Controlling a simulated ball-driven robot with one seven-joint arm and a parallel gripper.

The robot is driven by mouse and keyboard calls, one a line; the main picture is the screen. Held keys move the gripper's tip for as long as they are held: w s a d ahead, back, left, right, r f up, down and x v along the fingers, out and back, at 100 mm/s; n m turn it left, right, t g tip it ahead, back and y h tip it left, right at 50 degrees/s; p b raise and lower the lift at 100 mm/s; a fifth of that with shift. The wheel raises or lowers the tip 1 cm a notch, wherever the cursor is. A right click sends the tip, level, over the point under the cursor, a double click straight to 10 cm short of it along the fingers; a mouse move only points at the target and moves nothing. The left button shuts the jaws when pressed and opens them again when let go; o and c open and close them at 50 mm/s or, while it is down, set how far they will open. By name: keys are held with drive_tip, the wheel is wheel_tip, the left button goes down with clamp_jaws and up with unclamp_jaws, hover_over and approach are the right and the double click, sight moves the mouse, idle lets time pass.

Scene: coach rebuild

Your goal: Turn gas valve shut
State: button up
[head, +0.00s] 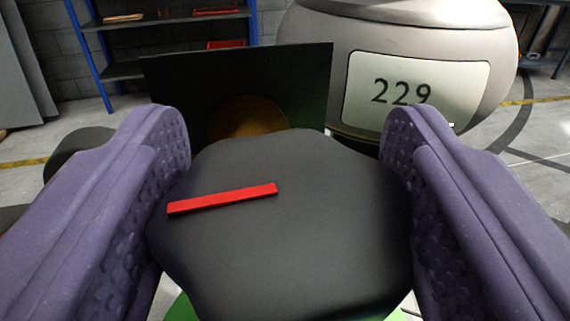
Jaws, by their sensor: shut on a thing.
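The gas valve's black lobed knob (290,235) fills the lower middle of the head view. A red bar marker (222,198) lies across its face, slanting slightly up to the right. My gripper (286,150) has a purple textured finger on each side of the knob. It is shut on the knob, with the fingers against its left and right sides. The lower part of the knob runs close to the bottom of the picture, and a bit of green shows below it.
A dark upright panel (290,85) with a brownish round patch stands just behind the knob. Behind it at right is a large grey rounded body with a plate reading 229 (415,95). A blue-framed shelf (165,42) stands at the back left. Grey floor shows on both sides.

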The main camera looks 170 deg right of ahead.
drive_tip(key=o, duration=1)
drive_tip(key=shift+c, duration=0.2)
drive_tip(key=shift+f+b, duration=0.15)
drive_tip(key=shift+b, duration=0.2)
